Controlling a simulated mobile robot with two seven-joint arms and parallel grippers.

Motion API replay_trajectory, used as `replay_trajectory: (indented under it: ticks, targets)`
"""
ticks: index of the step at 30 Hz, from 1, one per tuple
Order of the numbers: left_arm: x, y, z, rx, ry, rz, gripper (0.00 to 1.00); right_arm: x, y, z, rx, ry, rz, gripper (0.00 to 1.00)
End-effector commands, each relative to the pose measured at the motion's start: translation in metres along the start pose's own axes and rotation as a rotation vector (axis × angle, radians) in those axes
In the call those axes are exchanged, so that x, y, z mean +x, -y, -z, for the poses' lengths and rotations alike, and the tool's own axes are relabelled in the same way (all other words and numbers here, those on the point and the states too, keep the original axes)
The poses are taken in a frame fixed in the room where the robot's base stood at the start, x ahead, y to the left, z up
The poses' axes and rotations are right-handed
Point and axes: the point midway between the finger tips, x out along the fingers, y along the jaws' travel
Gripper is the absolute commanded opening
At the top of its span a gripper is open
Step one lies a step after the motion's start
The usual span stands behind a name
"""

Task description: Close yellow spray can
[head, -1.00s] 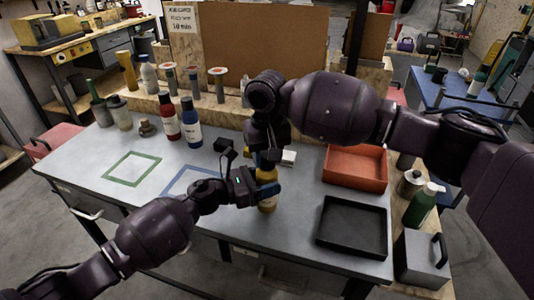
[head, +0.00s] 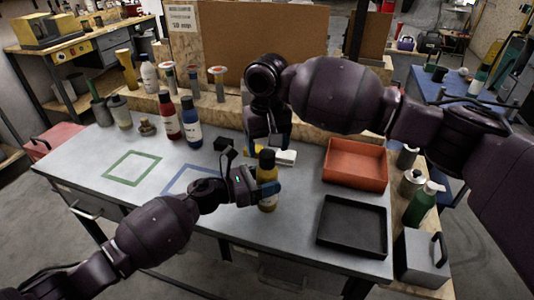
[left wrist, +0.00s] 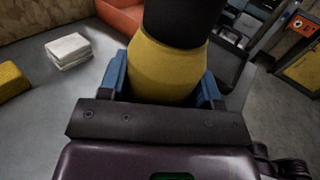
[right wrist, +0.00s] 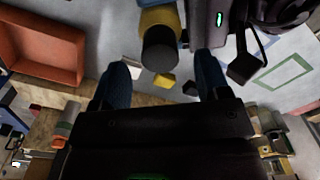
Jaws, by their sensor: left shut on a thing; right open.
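The yellow spray can (head: 267,194) stands upright at the front middle of the table, with a black cap (head: 267,158) on its top. The can's yellow body (left wrist: 165,68) and black cap (left wrist: 180,20) also show in the left wrist view. My left gripper (head: 262,187) is shut around the can's body, with a blue finger on each side. My right gripper (head: 268,141) is open and empty, above and behind the can, apart from the cap. In the right wrist view the cap (right wrist: 159,50) shows beyond the gap between the open fingers.
An orange tray (head: 355,165) and a black tray (head: 352,226) are to the right. Red (head: 168,120) and blue (head: 191,126) bottles stand at the back left. The left tabletop is mostly clear.

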Motion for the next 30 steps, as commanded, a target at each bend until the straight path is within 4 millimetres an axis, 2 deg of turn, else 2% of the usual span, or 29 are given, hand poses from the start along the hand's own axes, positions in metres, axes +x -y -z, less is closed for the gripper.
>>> replay_trajectory:
  ticks: [6, 12, 18, 27, 28, 30]
  targets:
    - [0.000, 0.000, 0.000, 0.000, 0.000, 0.000, 0.15, -0.044, 0.001, 0.000, 0.000, -0.003, 0.001, 0.69]
    - [0.000, 0.000, 0.000, 0.000, 0.000, 0.000, 0.15, -0.072, 0.000, 0.000, 0.000, -0.001, 0.000, 0.69]
    - [0.000, 0.000, 0.000, 0.000, 0.000, 0.000, 0.15, -0.085, 0.000, 0.000, -0.001, 0.000, 0.001, 0.69]
    - [0.000, 0.000, 0.000, 0.000, 0.000, 0.000, 0.15, -0.086, 0.000, 0.000, -0.001, 0.000, 0.000, 0.69]
    - [0.000, 0.000, 0.000, 0.000, 0.000, 0.000, 0.62, -0.086, 0.000, 0.000, 0.000, 0.000, 0.000, 0.69]
    - [0.000, 0.000, 0.000, 0.000, 0.000, 0.000, 0.73, -0.086, 0.000, 0.000, 0.000, 0.000, 0.000, 0.69]
